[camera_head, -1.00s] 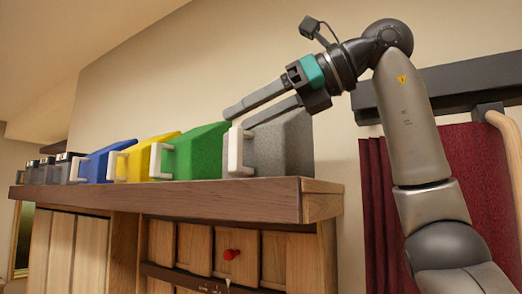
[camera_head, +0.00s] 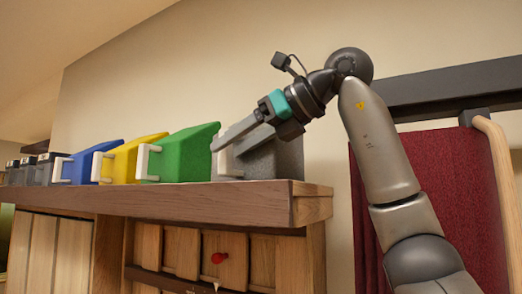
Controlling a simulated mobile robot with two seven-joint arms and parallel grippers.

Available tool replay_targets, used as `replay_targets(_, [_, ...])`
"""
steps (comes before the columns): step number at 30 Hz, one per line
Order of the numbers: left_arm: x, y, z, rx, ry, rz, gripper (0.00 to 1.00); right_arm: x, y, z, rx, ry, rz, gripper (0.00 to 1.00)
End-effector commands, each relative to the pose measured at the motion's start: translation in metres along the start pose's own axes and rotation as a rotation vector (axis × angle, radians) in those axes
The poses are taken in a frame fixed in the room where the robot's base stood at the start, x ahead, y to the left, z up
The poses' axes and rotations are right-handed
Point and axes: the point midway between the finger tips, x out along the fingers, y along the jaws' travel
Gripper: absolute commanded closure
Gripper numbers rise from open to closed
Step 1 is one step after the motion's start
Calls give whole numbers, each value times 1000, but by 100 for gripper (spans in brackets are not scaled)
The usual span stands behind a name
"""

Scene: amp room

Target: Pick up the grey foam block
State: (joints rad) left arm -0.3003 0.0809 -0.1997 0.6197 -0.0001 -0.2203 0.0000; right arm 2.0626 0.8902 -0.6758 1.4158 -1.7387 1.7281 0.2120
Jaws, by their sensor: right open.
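The grey foam block (camera_head: 278,163) stands at the right end of the wooden shelf top, with a white handle (camera_head: 226,164) on its left face. My right gripper (camera_head: 224,148) reaches in from the right and is open. Its fingers point left and down, one in front of the block's upper part and the tips near the top of the white handle. Nothing shows between the fingers; whether they touch the block I cannot tell. Part of the block is hidden behind the gripper. My left gripper is not in view.
A green block (camera_head: 190,155), a yellow block (camera_head: 128,160) and a blue block (camera_head: 93,163), each with a white handle, stand left of the grey one. A dark red curtain (camera_head: 445,185) hangs at right.

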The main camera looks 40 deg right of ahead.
Motion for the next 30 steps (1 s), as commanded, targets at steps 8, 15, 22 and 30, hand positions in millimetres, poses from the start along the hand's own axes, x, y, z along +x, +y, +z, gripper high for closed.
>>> replay_targets(8, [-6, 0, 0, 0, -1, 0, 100, 39, 0, 0, -1, 3, 1, 43])
replay_targets(15, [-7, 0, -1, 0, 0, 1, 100, 49, 0, 0, -1, 0, 0, 43])
replay_targets(22, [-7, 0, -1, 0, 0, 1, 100, 48, 0, 0, -1, 0, 0, 56])
replay_targets(30, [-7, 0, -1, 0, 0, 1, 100, 48, 0, 0, 0, 0, 0, 86])
